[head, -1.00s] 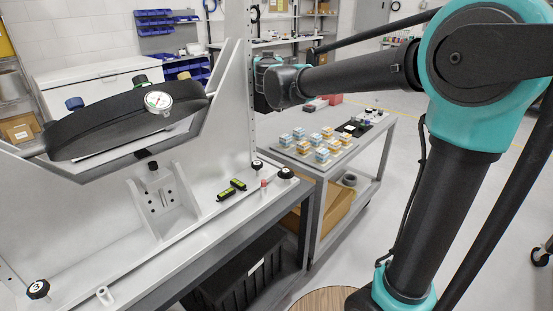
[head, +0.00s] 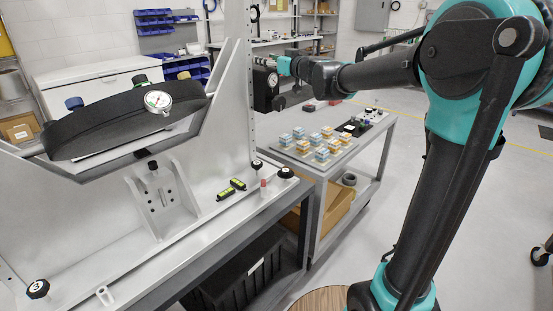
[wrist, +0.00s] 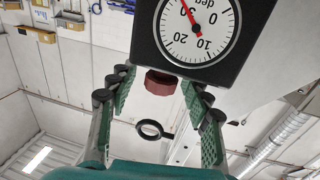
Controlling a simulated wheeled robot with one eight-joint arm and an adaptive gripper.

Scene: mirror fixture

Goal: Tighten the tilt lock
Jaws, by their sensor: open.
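In the wrist view, a black box carries a white round degree dial (wrist: 197,28) with a red needle. A dark red knob (wrist: 163,83), perhaps the tilt lock, sits just below the box. My gripper (wrist: 159,92) is open, with its green-padded fingers on either side of the knob; I cannot tell whether they touch it. In the head view, a black box (head: 263,88) hangs at the upright post, beside the end of my arm. The knob cannot be made out there. A thick black tilted part (head: 120,125) with a round gauge (head: 158,101) sits in the white frame.
A white bracket (head: 160,200) and black knobs stand on the fixture base. A green-black level (head: 231,189) lies there. A grey cart (head: 335,172) with several small blocks stands behind, below my arm. In the wrist view, a dark ring (wrist: 150,129) shows between the fingers.

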